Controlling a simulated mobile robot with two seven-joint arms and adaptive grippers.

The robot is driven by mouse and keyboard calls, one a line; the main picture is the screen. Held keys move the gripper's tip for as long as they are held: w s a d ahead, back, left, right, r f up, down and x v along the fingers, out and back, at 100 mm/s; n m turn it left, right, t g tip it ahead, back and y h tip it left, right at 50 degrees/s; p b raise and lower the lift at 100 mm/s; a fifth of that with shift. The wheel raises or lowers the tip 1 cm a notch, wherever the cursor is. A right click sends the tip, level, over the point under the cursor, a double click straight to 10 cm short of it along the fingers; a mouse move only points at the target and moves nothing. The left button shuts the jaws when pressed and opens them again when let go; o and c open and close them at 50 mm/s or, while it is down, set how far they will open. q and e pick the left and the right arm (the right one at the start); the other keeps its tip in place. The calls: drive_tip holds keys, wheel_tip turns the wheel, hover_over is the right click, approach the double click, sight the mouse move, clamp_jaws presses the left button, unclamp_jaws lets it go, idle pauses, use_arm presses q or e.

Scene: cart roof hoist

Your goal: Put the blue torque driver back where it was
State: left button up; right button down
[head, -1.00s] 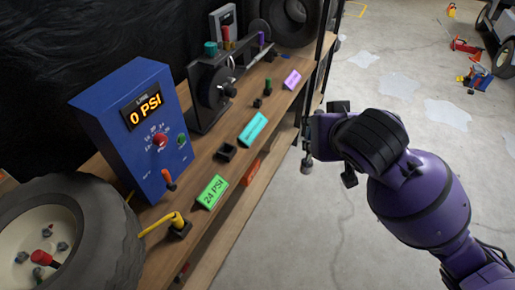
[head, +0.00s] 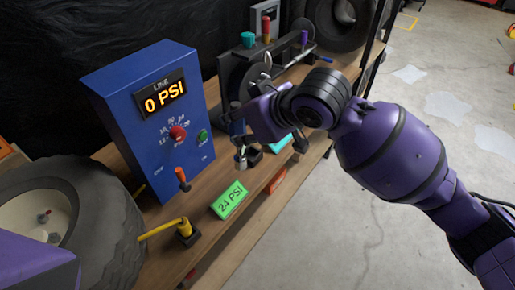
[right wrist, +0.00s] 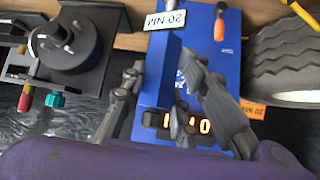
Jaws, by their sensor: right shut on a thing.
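My right gripper (head: 268,140) is over the shelf, just right of the blue cabinet. In the right wrist view its fingers (right wrist: 168,100) stand on either side of a dark blue block, which I take for the blue torque driver (right wrist: 163,65). A white 20 NM label (right wrist: 165,20) shows at its upper end. The driver is hard to separate from the blue cabinet behind it. In the head view the driver is mostly hidden by the gripper. A small black holder (head: 255,158) sits on the shelf below the gripper. My left gripper is out of view.
The blue cabinet (head: 150,110) reads 0 PSI. A tire (head: 110,215) is at left, a black stand (head: 240,75) behind. Open floor lies right.

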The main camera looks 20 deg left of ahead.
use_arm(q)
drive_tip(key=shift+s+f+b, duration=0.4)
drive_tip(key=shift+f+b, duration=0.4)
use_arm(e)
drive_tip(key=w+a+f, duration=0.1)
drive_tip(key=w+f, duration=1.1)
drive_tip(key=w, duration=0.1)
drive_tip(key=shift+w+a+f, duration=0.25)
drive_tip(key=shift+a+f, duration=0.05)
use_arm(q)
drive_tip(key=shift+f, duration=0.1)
use_arm(e)
drive_tip(key=c, duration=1.4)
unclamp_jaws()
drive_tip(key=shift+f, duration=0.1)
